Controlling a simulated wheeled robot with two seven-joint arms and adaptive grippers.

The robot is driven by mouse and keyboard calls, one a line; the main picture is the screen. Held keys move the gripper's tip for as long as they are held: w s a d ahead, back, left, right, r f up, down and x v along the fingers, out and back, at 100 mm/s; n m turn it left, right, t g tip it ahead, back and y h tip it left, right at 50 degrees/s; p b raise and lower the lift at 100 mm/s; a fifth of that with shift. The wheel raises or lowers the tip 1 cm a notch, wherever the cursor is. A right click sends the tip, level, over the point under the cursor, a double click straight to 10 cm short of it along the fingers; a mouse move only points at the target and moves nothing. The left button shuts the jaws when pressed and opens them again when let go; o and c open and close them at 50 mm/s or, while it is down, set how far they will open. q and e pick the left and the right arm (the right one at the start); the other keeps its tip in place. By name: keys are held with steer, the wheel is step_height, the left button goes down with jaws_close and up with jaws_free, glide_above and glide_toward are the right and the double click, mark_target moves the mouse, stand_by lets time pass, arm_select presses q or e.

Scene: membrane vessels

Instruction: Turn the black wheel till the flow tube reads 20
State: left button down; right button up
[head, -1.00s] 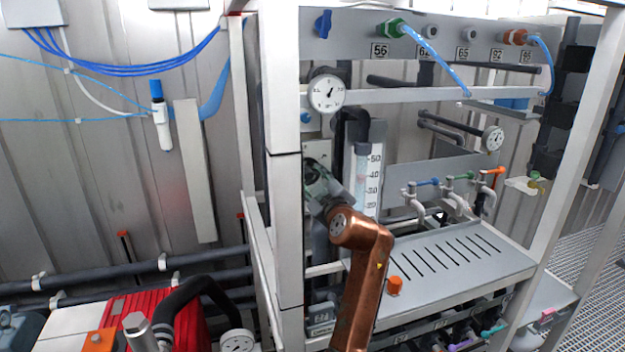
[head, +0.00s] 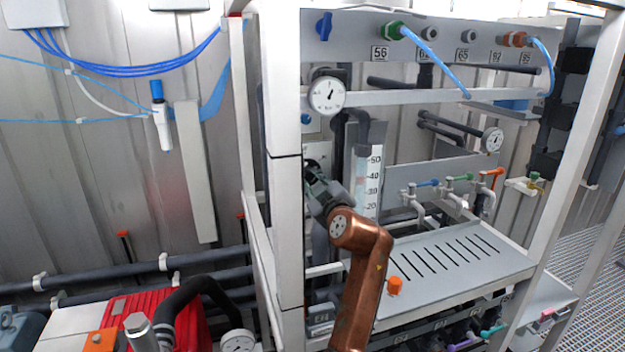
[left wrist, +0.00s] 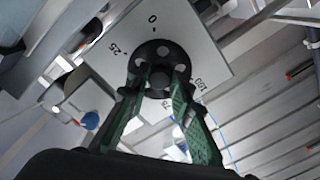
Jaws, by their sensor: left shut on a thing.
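The black wheel (left wrist: 161,62) is round with holes in its face and sits on a pale plate (left wrist: 200,45) marked 0, 25 and 100, with another mark partly covered. My left gripper (left wrist: 160,78) has its two green fingers closed on the wheel. In the head view my left gripper (head: 315,178) reaches in beside the frame post and mostly hides the wheel. My right gripper is not in view.
A white frame post (head: 283,200) stands close left of the gripper. A round gauge (head: 326,95) is above it. Right of the tube are small taps (head: 460,183) and a slotted grey shelf (head: 450,255). An orange knob (head: 395,286) is near my arm.

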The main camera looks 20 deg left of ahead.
arm_select(q)
steer(key=m+p, duration=0.2)
steer(key=m, duration=0.1)
steer(key=m+p, duration=0.2)
steer(key=shift+r+m, duration=0.2)
steer(key=shift+m, duration=0.2)
steer(key=m+p, duration=0.5)
steer(key=m, duration=0.1)
steer(key=m+p, duration=0.5)
steer(key=m, duration=0.1)
steer(key=shift+s+m, duration=0.1)
steer(key=shift+m, duration=0.3)
steer(key=m+p, duration=0.3)
steer(key=shift+m, duration=0.4)
steer(key=shift+m+p, duration=0.9)
steer(key=shift+p, duration=0.05)
steer(key=shift+f, duration=0.1)
steer(key=c, duration=1.7)
jaws_free()
